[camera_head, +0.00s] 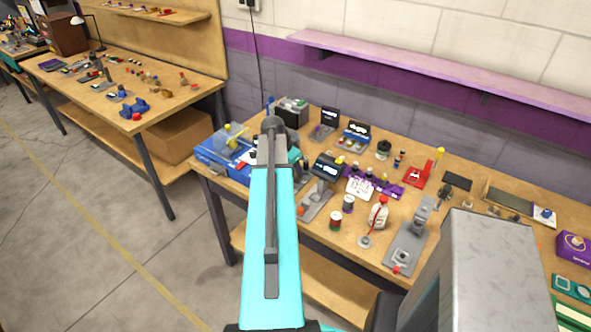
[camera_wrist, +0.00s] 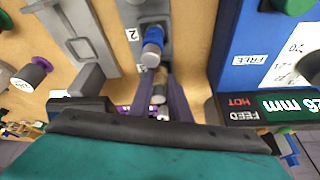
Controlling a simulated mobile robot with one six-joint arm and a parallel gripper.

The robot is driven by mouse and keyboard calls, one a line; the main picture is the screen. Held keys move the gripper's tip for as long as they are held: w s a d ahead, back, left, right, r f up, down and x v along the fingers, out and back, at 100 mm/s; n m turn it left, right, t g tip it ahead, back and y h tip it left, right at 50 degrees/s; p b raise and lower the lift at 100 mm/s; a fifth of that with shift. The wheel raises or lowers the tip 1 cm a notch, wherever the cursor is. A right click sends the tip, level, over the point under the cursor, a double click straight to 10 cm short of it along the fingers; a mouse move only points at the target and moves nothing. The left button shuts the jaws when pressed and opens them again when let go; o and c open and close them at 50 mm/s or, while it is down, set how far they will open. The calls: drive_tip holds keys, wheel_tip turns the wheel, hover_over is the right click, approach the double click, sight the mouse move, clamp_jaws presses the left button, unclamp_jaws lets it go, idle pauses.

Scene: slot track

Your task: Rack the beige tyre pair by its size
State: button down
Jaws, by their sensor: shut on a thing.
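In the wrist view my gripper (camera_wrist: 160,78) has its two dark fingers closed around a small beige tyre pair (camera_wrist: 159,88), with a pale end showing below it. A grey rack (camera_wrist: 136,12) with number labels, one reading 2, lies just beyond the fingertips. A blue tyre pair (camera_wrist: 153,42) sits on the rack, just past the held pair. I cannot tell whether the beige pair touches the rack. In the head view my arm hides the gripper and the beige pair.
A dark display (camera_wrist: 265,110) reading FEED HOT 2.6 mm stands close on the right in the wrist view. A blue board (camera_wrist: 232,75) labelled FREE lies behind it. A grey fixture (camera_wrist: 82,40) is on the left. The workbench (camera_head: 330,262) is crowded in the head view.

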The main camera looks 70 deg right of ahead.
drive_tip(key=shift+f, duration=0.2)
drive_tip(key=c, duration=1.7)
unclamp_jaws()
drive_tip(key=shift+o, duration=0.2)
drive_tip(key=shift+r, duration=0.1)
drive_tip(key=shift+r, duration=0.1)
drive_tip(key=b+v, duration=0.3)
drive_tip(key=v, duration=0.9)
